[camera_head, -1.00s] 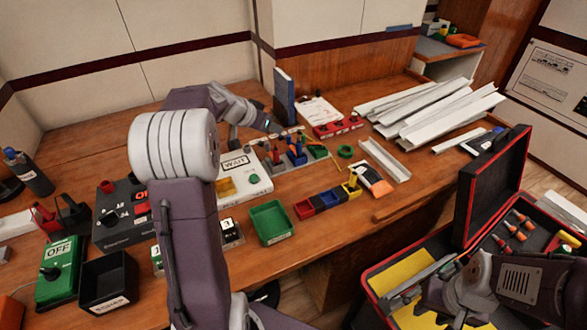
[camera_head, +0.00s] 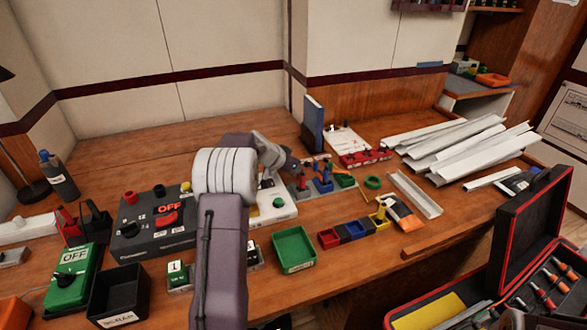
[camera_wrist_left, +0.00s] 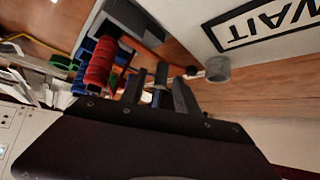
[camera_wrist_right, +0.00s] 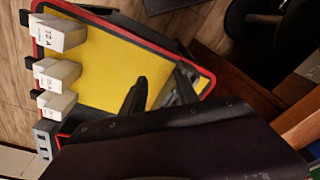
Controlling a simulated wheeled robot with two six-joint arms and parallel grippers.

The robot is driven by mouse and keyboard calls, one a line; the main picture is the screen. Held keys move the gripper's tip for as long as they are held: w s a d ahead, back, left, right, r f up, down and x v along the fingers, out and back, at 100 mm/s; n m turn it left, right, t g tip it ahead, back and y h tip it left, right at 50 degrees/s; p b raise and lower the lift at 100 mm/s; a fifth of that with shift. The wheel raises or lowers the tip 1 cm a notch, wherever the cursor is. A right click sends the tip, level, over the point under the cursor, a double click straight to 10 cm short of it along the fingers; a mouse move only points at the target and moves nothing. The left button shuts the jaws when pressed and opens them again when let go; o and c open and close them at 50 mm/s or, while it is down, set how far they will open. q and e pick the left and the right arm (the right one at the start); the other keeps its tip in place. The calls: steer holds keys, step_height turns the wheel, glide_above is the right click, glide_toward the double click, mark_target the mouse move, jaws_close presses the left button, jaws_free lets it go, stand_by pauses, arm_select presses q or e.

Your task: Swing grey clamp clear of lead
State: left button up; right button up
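A row of coloured clamps stands on a grey strip behind the white panel (camera_head: 278,212). The blue clamp (camera_head: 323,185) and green clamp (camera_head: 344,181) show; the grey one is hard to make out beside my left gripper (camera_head: 297,166). In the left wrist view, my left gripper (camera_wrist_left: 160,90) has its fingers apart, with a small dark post-like shape between them that I cannot identify. A grey round knob (camera_wrist_left: 217,69) is just right of the fingers, apparently untouched. A red ribbed piece (camera_wrist_left: 100,64) is to the left. I cannot make out the lead. My right gripper (camera_wrist_right: 160,90) is open and empty.
A green tray (camera_head: 293,250), small coloured bins (camera_head: 354,231) and a black scrap box (camera_head: 117,290) stand on the bench. White trunking (camera_head: 460,150) lies at the right.

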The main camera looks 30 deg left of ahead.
arm_select(q)
steer(key=shift+c, duration=0.3)
jaws_close()
